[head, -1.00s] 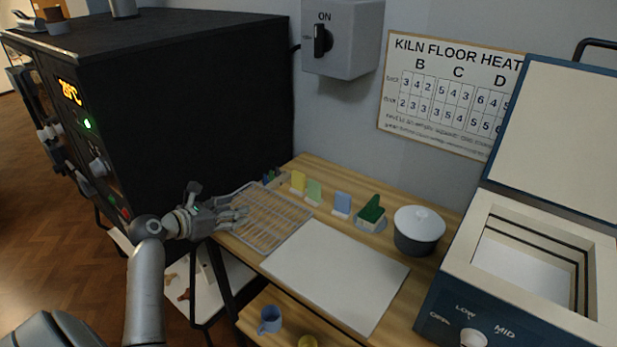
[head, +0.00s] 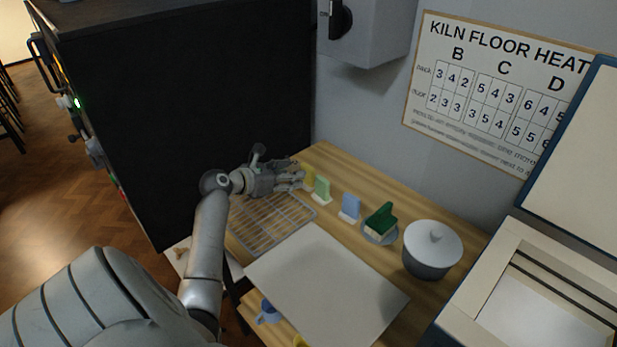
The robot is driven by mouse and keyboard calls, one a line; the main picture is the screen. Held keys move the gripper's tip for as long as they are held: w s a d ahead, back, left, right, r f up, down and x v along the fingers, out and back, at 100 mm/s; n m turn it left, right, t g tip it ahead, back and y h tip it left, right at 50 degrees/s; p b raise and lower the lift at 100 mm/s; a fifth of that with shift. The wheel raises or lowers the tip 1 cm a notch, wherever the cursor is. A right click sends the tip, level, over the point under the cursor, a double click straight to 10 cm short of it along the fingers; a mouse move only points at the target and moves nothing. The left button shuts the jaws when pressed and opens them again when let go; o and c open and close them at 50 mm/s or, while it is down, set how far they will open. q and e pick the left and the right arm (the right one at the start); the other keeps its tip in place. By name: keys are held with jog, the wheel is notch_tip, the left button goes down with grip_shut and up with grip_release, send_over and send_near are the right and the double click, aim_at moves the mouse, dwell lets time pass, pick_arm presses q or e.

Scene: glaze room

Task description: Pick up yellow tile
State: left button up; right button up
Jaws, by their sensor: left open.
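The yellow tile (head: 310,175) stands upright at the back of the wooden table, the leftmost tile visible in its row. My left gripper (head: 301,177) is open, with its fingertips right at the tile's left side and partly hiding it. I cannot tell whether the fingers touch it or are around it. My right gripper is not in view.
A light green tile (head: 322,188) stands close to the right of the yellow one, then a blue tile (head: 350,205), a dark green block (head: 381,217) and a lidded grey pot (head: 432,255). A wire rack (head: 262,228) and white board (head: 325,285) lie in front. The black kiln (head: 185,110) is left.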

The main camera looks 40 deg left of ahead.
aim_at(308, 176)
pick_arm(q)
jog(key=x, duration=0.3)
jog(key=shift+w+r, duration=0.15)
jog(key=shift+x, duration=1)
jog(key=shift+w, duration=0.15)
jog(key=c, duration=0.7)
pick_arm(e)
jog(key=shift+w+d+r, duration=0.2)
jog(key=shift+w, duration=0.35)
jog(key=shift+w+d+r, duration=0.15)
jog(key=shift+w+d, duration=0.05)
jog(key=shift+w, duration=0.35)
